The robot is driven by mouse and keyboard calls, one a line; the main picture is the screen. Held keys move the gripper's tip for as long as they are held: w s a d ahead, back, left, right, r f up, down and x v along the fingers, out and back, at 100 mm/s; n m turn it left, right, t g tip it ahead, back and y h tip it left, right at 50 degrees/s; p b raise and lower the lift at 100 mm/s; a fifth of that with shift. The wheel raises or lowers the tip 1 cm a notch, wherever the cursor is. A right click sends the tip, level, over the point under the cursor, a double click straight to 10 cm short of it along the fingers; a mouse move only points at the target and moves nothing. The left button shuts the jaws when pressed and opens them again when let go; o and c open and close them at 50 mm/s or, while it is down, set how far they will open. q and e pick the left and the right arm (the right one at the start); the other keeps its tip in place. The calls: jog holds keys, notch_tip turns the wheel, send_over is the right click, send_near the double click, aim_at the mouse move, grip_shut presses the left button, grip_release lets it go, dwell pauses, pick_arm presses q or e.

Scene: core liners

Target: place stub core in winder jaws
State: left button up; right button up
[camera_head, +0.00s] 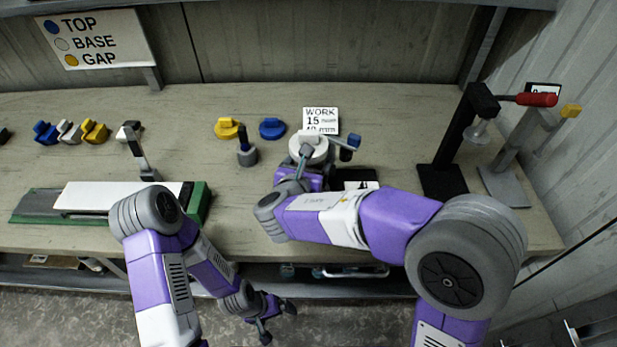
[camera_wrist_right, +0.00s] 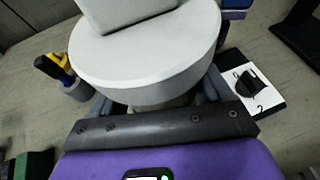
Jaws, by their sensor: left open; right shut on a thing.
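My right gripper (camera_head: 305,155) is shut on a pale round piece (camera_head: 311,150) with a flat block on top, which I take to be the stub core. It fills the top of the right wrist view (camera_wrist_right: 150,55), and the fingers reach in under its broad disc. A blue-ended crank (camera_head: 349,142), seemingly part of the winder, shows close at its right. The winder jaws are hidden behind the piece and my gripper, so I cannot tell whether the piece touches them. My left gripper (camera_head: 277,322) is open and empty, low in front of the bench's edge.
Yellow (camera_head: 227,128) and blue (camera_head: 271,128) caps lie left of the WORK card (camera_head: 321,120). A grey cup (camera_head: 246,155) stands nearby. A green-ended tray (camera_head: 30,205) is at left. A black stand (camera_head: 443,180) and a red-handled press (camera_head: 537,99) stand at right.

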jog(key=shift+f+b, duration=0.5)
jog(key=shift+f, duration=1.15)
jog(key=shift+f, duration=0.2)
jog(key=o, duration=1.5)
jog(key=shift+r, duration=0.3)
jog(key=p+v, duration=0.2)
jog(key=v, duration=1)
jog(key=shift+p, duration=0.35)
jog(key=shift+f, duration=0.1)
